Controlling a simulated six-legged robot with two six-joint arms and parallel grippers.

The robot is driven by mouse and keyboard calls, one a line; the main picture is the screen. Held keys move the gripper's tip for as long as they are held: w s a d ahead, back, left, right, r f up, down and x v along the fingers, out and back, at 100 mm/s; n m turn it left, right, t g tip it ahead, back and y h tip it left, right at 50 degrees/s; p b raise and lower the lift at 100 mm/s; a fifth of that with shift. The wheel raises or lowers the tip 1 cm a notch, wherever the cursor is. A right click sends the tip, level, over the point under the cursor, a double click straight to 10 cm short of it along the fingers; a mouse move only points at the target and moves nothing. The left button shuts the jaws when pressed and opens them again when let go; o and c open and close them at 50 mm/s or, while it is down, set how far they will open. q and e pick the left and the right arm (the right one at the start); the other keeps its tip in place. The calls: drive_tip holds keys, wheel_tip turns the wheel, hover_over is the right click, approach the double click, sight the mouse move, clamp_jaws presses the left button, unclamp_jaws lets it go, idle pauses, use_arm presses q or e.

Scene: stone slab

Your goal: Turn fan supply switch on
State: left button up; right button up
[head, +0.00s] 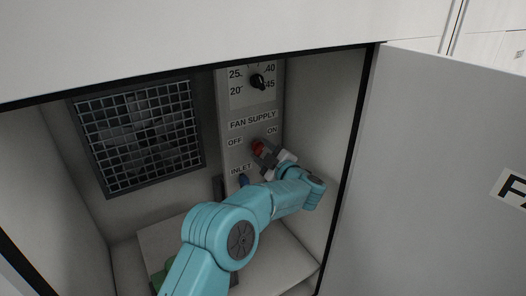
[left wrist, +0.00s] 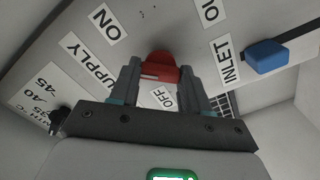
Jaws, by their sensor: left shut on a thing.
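The red fan supply switch (head: 257,146) sits on the grey panel (head: 236,105) inside the open cabinet, below the FAN SUPPLY label (head: 253,120). The OFF label (head: 235,142) is to its left and the ON label (head: 272,131) to its right. My left gripper (head: 264,153) is at the switch. In the left wrist view, its two fingers are on either side of the red switch (left wrist: 160,66) and shut on it. The fingers hide part of the switch, and I cannot tell exactly which way it points. My right gripper is not in view.
A black dial (head: 257,81) is above the switch. A blue inlet handle (left wrist: 266,56) is close beside the gripper. A meshed fan grille (head: 138,134) is at the left. The open cabinet door (head: 440,170) stands at the right, near my left arm.

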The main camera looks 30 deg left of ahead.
use_arm(q)
drive_tip(key=shift+f, duration=0.1)
drive_tip(key=o, duration=1.1)
drive_tip(key=shift+d, duration=0.1)
drive_tip(key=shift+c, duration=0.2)
drive_tip(key=shift+s+d, duration=0.15)
drive_tip(key=shift+d, duration=0.1)
drive_tip(key=b+v, duration=0.4)
drive_tip(key=v, duration=0.7)
drive_tip(key=shift+s+d+b, duration=0.15)
drive_tip(key=shift+d+b, duration=0.05)
drive_tip(key=shift+b, duration=0.1)
